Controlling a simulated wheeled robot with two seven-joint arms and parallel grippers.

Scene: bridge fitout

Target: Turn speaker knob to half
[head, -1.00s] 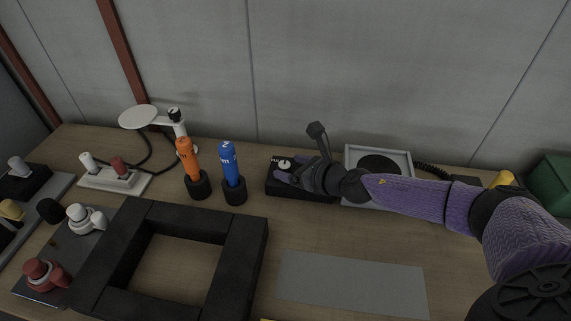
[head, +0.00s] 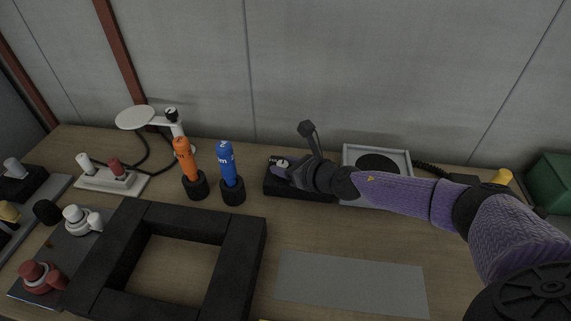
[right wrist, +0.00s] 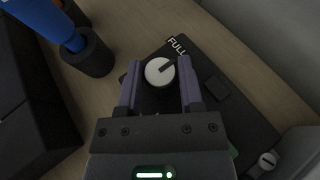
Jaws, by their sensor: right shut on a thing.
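The speaker knob (right wrist: 159,72) is a round white dial with a dark pointer line on a black control box (right wrist: 228,110). The pointer runs from the middle toward the upper right in the right wrist view, in the direction of the printed word FULL. My right gripper (right wrist: 161,88) is shut on the knob, with one purple finger on either side of it. In the head view my right gripper (head: 283,173) reaches in from the right, over the left end of the box, and partly hides the knob. My left gripper is not in view.
A grey speaker panel (head: 405,157) with a dark round cone stands to the right of the box. Blue (head: 227,163) and orange (head: 186,158) cylinders stand in black holders to the left. A black square frame (head: 236,265) lies in front. The grey mat (head: 350,283) is bare.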

